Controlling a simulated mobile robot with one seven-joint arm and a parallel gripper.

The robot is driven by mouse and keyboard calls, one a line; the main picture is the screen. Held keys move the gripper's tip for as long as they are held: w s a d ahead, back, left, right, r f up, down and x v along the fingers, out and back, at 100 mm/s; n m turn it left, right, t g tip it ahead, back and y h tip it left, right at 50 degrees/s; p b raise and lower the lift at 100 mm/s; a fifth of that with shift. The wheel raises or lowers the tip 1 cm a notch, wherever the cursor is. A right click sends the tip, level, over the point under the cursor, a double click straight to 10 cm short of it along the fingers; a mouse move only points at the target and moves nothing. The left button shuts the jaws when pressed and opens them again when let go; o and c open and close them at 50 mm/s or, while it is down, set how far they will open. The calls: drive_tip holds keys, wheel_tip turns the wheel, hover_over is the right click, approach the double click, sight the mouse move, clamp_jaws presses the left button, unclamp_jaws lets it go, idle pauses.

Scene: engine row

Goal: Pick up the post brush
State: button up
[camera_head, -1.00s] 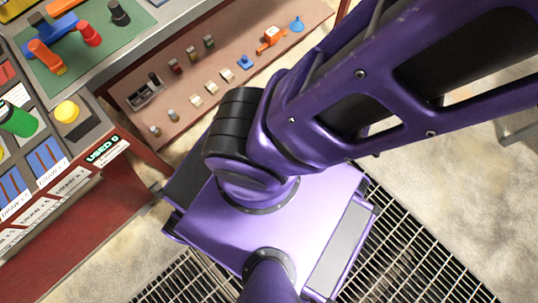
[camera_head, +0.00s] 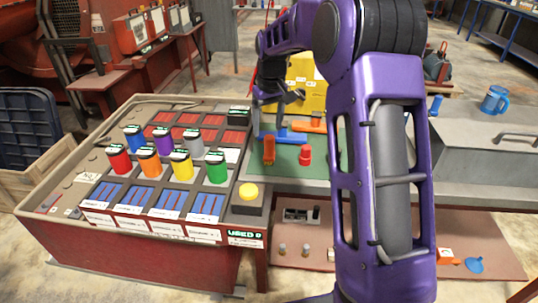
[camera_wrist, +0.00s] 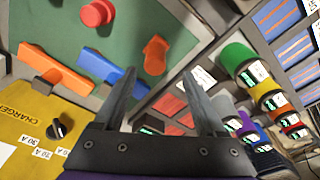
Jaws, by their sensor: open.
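I cannot tell for certain which piece is the post brush. On the green mat (camera_head: 285,175) stand an orange upright piece (camera_head: 269,150) and a red round-topped piece (camera_head: 305,156). A blue bar (camera_head: 290,136) and a long orange piece (camera_head: 312,125) lie behind them. In the wrist view, the orange upright piece (camera_wrist: 155,55) shows just beyond the fingertips and between them, the red piece (camera_wrist: 97,13) is at upper left, and the blue bar (camera_wrist: 105,68) is partly hidden by a finger. My gripper (camera_wrist: 160,80) is open and empty, above the mat.
A rack of coloured cylinders (camera_head: 181,166) stands left of the mat, with a yellow button (camera_head: 248,191) at its corner. A yellow charger (camera_head: 305,95) stands behind the mat. A blue mug (camera_head: 495,100) sits on the grey surface at right.

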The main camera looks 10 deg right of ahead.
sight(270, 137)
drive_tip(key=f, duration=0.5)
drive_tip(key=f+b, duration=0.1)
drive_tip(key=f, duration=0.1)
drive_tip(key=shift+w+d+f, duration=0.15)
drive_tip(key=shift+w+d, duration=0.15)
drive_tip(key=shift+w, duration=0.05)
drive_tip(key=shift+c, duration=0.2)
clamp_jaws()
